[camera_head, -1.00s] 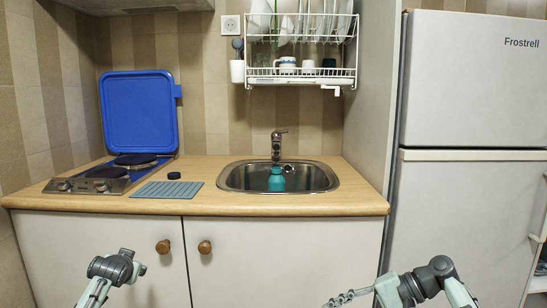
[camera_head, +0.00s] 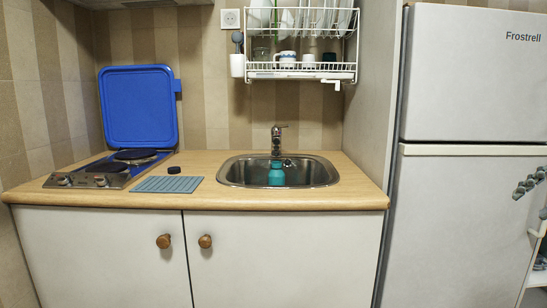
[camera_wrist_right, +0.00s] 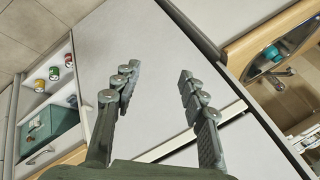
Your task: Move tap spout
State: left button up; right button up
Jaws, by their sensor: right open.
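The chrome tap (camera_head: 277,138) stands upright at the back rim of the steel sink (camera_head: 232,174), with its spout over the basin. A teal bottle (camera_head: 276,175) stands in the sink below the tap. My right gripper (camera_head: 529,183) is at the right edge of the head view, in front of the fridge and far from the tap. In the right wrist view its fingers (camera_wrist_right: 157,72) are open with nothing between them, and the sink (camera_wrist_right: 258,66) shows at the upper right. My left gripper is out of view.
A fridge (camera_head: 470,220) stands right of the counter (camera_head: 215,198). The hob (camera_head: 90,178) with its blue lid (camera_head: 138,110) raised is at the left. A ribbed mat (camera_head: 168,184) lies left of the sink. A dish rack (camera_head: 300,72) hangs above the tap.

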aim_at(276, 147)
jog(key=i+j+u, duration=0.3)
jog(key=i+j, duration=0.3)
jog(key=i+j+u, duration=0.1)
jog(key=i, duration=0.3)
jog(key=i+j+u, duration=0.1)
jog(key=i, duration=0.3)
jog(key=i+j+u, duration=0.1)
jog(key=i+j, duration=0.15)
jog(key=i, duration=0.15)
